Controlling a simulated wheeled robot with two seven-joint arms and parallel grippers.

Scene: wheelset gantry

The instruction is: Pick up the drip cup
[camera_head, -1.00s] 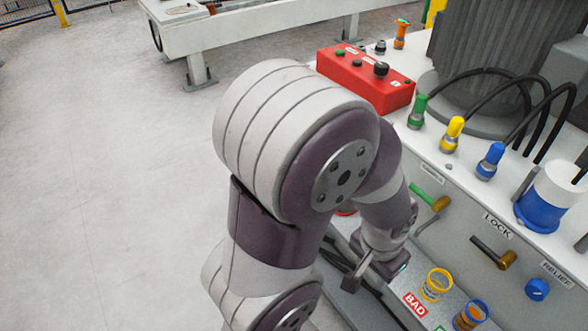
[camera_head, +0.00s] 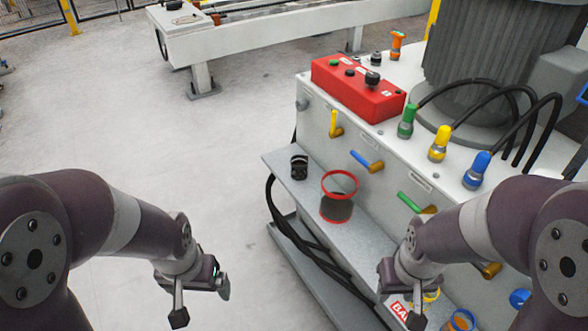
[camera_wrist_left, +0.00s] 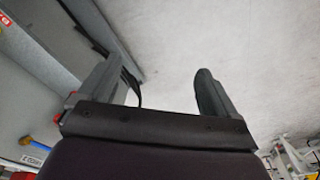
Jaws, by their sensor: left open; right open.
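A dark cup with a red rim (camera_head: 337,208) stands on the grey ledge (camera_head: 300,208) at the side of the white machine. No label on it marks it as the drip cup. My left gripper (camera_head: 200,300) is open, to the left of the ledge over the floor and apart from the cup. In the left wrist view the fingers (camera_wrist_left: 155,85) are spread with nothing between them.
A small black part (camera_head: 299,167) stands on the ledge behind the red-rimmed cup. A blue-rimmed cup (camera_head: 461,321) is at the bottom right. Coloured valve handles (camera_head: 367,161) stick out above the ledge. Black hoses (camera_head: 292,230) hang below it. The floor at left is clear.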

